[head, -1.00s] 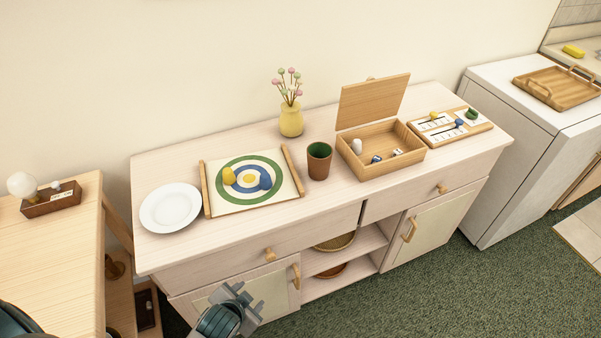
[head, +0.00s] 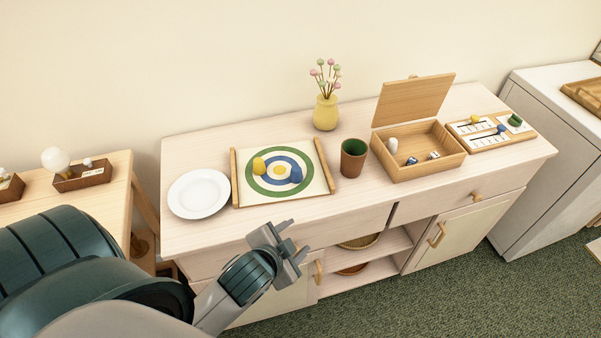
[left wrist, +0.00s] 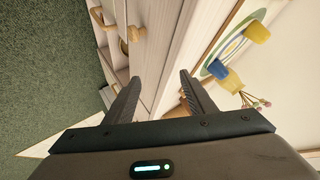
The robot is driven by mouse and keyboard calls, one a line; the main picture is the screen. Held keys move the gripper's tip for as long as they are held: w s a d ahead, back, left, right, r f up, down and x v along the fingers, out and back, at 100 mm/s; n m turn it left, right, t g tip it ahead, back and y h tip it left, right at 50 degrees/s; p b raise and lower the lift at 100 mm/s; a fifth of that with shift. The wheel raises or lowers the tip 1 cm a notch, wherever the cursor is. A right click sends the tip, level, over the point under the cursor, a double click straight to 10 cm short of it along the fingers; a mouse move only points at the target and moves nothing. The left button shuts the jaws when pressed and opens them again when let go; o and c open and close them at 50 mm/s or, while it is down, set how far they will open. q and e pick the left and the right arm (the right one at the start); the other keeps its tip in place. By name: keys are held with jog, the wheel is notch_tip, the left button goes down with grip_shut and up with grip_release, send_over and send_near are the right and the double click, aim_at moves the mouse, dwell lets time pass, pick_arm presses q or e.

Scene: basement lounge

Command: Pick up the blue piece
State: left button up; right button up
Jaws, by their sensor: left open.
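A blue piece (head: 296,174) stands on the right part of a round green, blue and yellow target mat (head: 317,184) with wooden side bars. A yellow piece (head: 259,165) stands on its left part. In the left wrist view the blue piece (left wrist: 217,69) is right of my fingers, with the yellow piece (left wrist: 257,32) above it. Another blue piece (head: 501,129) is on the score board (head: 482,142) at the right. My left gripper (head: 292,240) is open and empty, in front of the cabinet's front edge, apart from the mat. My right gripper is not in view.
On the cabinet top (head: 400,194) are a white plate (head: 199,193), a brown cup (head: 353,158), a yellow vase (head: 326,112) with flowers and an open wooden box (head: 427,166) with small pieces. A side table (head: 115,190) stands left, a white unit (head: 540,135) right.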

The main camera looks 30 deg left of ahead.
pick_arm(q)
jog(key=w+d+r+m+t+h, duration=0.3)
jog(key=w+r+m+t, duration=0.3)
jog(key=r, duration=0.6)
jog(key=w+d+r+m+t+h, duration=0.25)
jog(key=w+r+m+t, duration=0.4)
jog(key=r, duration=0.65)
jog(key=s+d+r+m+g+h, duration=0.1)
jog(key=d+r+m+g+h, duration=0.1)
jog(key=d+r+m+h, duration=0.5)
jog(key=s+d+r+m+g+h, duration=0.1)
jog(key=d+r+m+g+h, duration=0.3)
jog(key=m, duration=0.8)
jog(key=s+d+f+m+g+h, duration=0.4)
jog(key=m+g, duration=0.6)
jog(key=m, duration=0.6)
jog(key=a+f+m+g+y, duration=0.5)
jog(key=a+f+m+y, duration=0.3)
jog(key=f+m, duration=0.45)
jog(key=w+a+m+t+y, duration=0.1)
jog(key=a+y, duration=0.4)
jog(key=a, duration=0.6)
jog(key=w+a+m+y, duration=0.3)
jog(key=w+a+y, duration=0.2)
jog(key=a, duration=0.7)
jog(key=shift+w+m+t+y, duration=0.15)
jog(key=shift+m+t+y, duration=0.2)
jog(key=shift+y, duration=0.4)
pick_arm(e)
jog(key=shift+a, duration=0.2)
